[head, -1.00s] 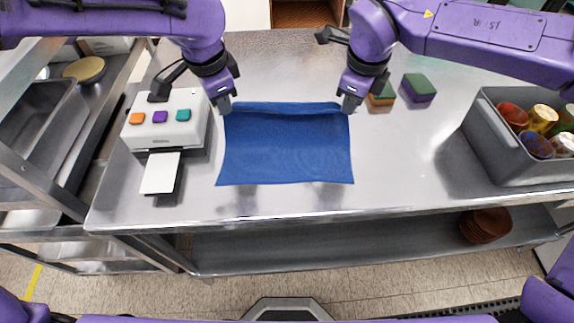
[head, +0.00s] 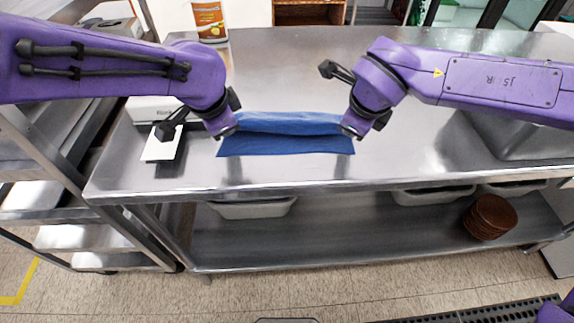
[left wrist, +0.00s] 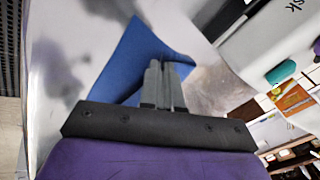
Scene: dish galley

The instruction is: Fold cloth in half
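The blue cloth (head: 285,144) lies on the steel table near its front edge, with its far part raised and bent over toward the near edge. A strip of the lower layer shows in front of the raised fold. My left gripper (head: 229,132) is shut on the cloth's left corner. My right gripper (head: 347,132) is at the right corner and looks shut on it. In the left wrist view the left fingers (left wrist: 162,78) are close together, with the cloth (left wrist: 138,58) beside and beyond them. The pinched edges themselves are mostly hidden.
A white device (head: 150,108) with a white plate (head: 163,145) in front stands left of the cloth. Brown plates (head: 490,216) sit on the lower shelf.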

